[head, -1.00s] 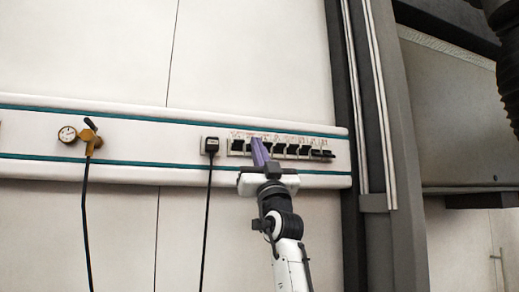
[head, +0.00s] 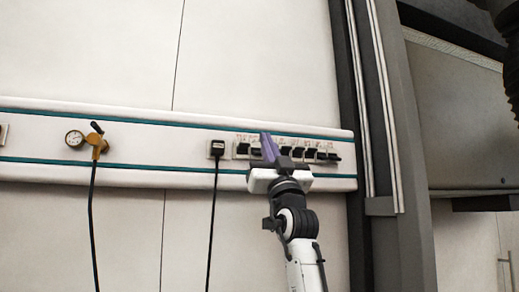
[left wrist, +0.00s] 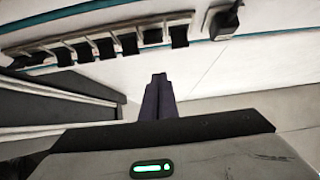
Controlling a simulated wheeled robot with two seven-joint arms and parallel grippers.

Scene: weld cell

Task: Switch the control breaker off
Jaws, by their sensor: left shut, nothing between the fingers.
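A row of several black breaker switches (head: 311,154) sits on the white wall rail, with small red labels above that I cannot read, so I cannot tell which is the control breaker. My left gripper (head: 266,136) is shut and empty, its purple fingers pointing up in front of the row and hiding part of it. In the left wrist view, the breaker row (left wrist: 105,46) runs across the upper left, and the shut fingertips (left wrist: 159,78) show below it, apart from it in the picture. I cannot tell whether they touch any switch. My right gripper is not in view.
A black plug with a cable (head: 216,149) sits just left of the breakers. A brass gauge valve with a hose (head: 94,142) is farther left. A dark grey post (head: 385,150) stands right of the rail. A black ribbed object (head: 510,75) hangs at the upper right.

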